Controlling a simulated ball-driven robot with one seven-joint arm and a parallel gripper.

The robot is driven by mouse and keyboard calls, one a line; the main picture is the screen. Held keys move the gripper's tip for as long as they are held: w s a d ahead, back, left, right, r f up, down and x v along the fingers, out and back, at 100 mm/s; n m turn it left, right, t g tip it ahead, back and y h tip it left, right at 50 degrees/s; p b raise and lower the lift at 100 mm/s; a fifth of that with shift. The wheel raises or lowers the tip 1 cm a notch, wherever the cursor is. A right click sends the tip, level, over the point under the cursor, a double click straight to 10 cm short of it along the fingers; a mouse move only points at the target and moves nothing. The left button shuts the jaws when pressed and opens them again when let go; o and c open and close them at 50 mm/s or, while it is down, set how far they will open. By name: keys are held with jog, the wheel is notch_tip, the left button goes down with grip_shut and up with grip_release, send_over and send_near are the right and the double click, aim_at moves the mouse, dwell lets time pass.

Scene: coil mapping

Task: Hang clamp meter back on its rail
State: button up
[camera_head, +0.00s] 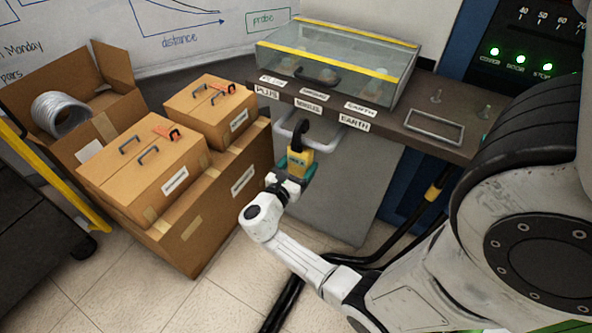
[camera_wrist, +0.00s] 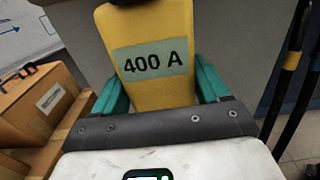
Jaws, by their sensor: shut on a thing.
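The clamp meter (camera_head: 297,164) is yellow with a dark jaw at its top. My gripper (camera_head: 294,173) is shut on its yellow body, in front of the bench. In the wrist view the clamp meter (camera_wrist: 150,62) fills the middle and its label reads "400 A". The green fingers of my gripper (camera_wrist: 155,92) lie on both sides of it. The rail (camera_head: 290,130) is a pale bar on the bench front below the labels. The dark jaw is close to the rail in the head view; I cannot tell whether they touch.
A clear case (camera_head: 335,62) with yellow edging stands on the bench (camera_head: 400,118). Cardboard boxes (camera_head: 155,165) with handles are stacked at left. A yellow-railed cart (camera_head: 50,180) stands at far left. Dark cables (camera_head: 375,262) run across the floor at right.

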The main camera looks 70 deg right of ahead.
aim_at(297, 175)
jog(key=shift+f+b, duration=1.05)
jog(key=shift+f, duration=0.45)
jog(key=o, duration=1.3)
jog(key=shift+c, duration=0.2)
jog(key=p+v, duration=0.1)
jog(key=v, duration=0.9)
jog(key=shift+a, duration=0.35)
jog(key=shift+s, duration=0.1)
